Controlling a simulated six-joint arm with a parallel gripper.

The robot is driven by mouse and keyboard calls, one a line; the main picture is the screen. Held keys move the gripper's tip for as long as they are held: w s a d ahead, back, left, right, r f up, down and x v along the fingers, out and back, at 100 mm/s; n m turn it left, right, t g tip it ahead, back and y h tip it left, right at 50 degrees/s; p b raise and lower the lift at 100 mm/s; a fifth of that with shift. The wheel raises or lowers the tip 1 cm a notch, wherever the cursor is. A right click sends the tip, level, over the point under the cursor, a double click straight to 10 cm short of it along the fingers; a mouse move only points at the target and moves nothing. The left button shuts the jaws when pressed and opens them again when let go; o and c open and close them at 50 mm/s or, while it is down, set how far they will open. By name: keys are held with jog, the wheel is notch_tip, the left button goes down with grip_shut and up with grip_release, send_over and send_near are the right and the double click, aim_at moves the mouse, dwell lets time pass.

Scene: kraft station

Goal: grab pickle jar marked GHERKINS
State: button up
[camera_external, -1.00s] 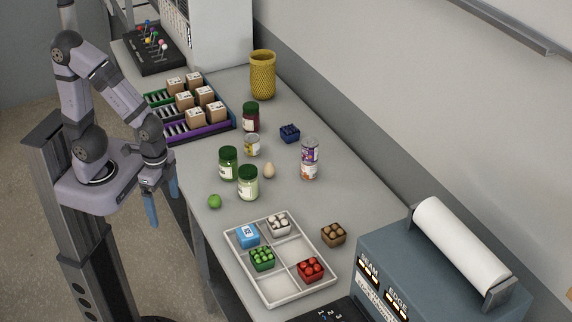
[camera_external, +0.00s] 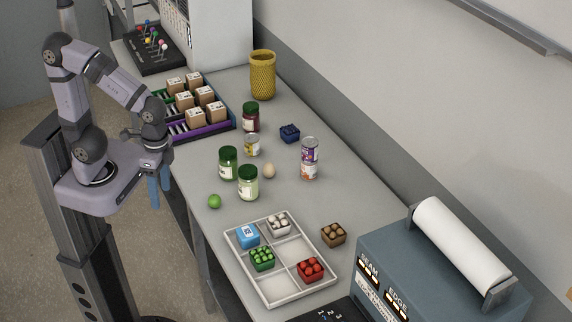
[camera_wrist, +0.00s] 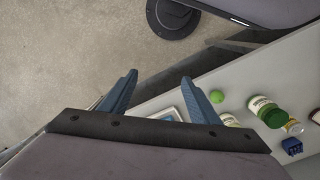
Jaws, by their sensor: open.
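Two jars with green lids and pale green contents stand upright side by side on the table: a rear one (camera_external: 228,163) and a front one (camera_external: 248,183). A dark red jar with a green lid (camera_external: 250,117) stands farther back. No label is readable, so I cannot tell which is marked GHERKINS. My gripper (camera_external: 154,188) hangs off the table's left edge, open and empty, apart from all jars. In the wrist view its two blue fingers (camera_wrist: 155,90) are spread. A green-lidded jar (camera_wrist: 267,111) shows there at right, with another jar (camera_wrist: 231,121) partly hidden by a finger.
A green lime (camera_external: 214,201), an egg (camera_external: 269,171), a small can (camera_external: 252,145) and stacked cans (camera_external: 309,158) stand near the jars. A divided white tray (camera_external: 284,299) holds small boxes in front. A rack of cartons (camera_external: 212,129) is behind. The table's left edge lies beside my gripper.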

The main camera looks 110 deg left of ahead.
jog(key=w+a+f+n+t+h+b, duration=0.1)
jog(key=w+a+n+t+h+b, duration=0.3)
jog(key=a+n, duration=0.6)
jog(key=w+a+f+n+t+h+b, duration=0.15)
jog(key=a+n+t+h, duration=0.35)
jog(key=n, duration=0.8)
jog(key=s+a+r+n+t+y+b, duration=0.15)
jog(key=s+a+n+t+y, duration=0.4)
jog(key=a, duration=0.55)
jog(key=s+a+r+n+t+y+b, duration=0.15)
jog(key=s+a+n+t+y, duration=0.35)
jog(key=a, duration=0.5)
send_near(235, 153)
jog(key=shift+n+g+h, duration=0.45)
jog(key=w, duration=0.1)
jog(key=w+p, duration=0.1)
jog(key=w, duration=0.1)
jog(key=w+a+r+p, duration=0.1)
jog(key=w, duration=0.1)
jog(key=shift+a, duration=0.15)
jog(key=shift+w+f+p, duration=0.15)
jog(key=shift+w+p, duration=0.15)
jog(key=shift+w, duration=0.1)
jog(key=shift+w+p, duration=0.35)
jog(key=w+p, duration=0.2)
jog(key=w, duration=0.1)
jog(key=shift+w, duration=0.4)
jog(key=shift+w+f, duration=0.15)
jog(key=shift+w, duration=0.2)
jog(key=c, duration=1.2)
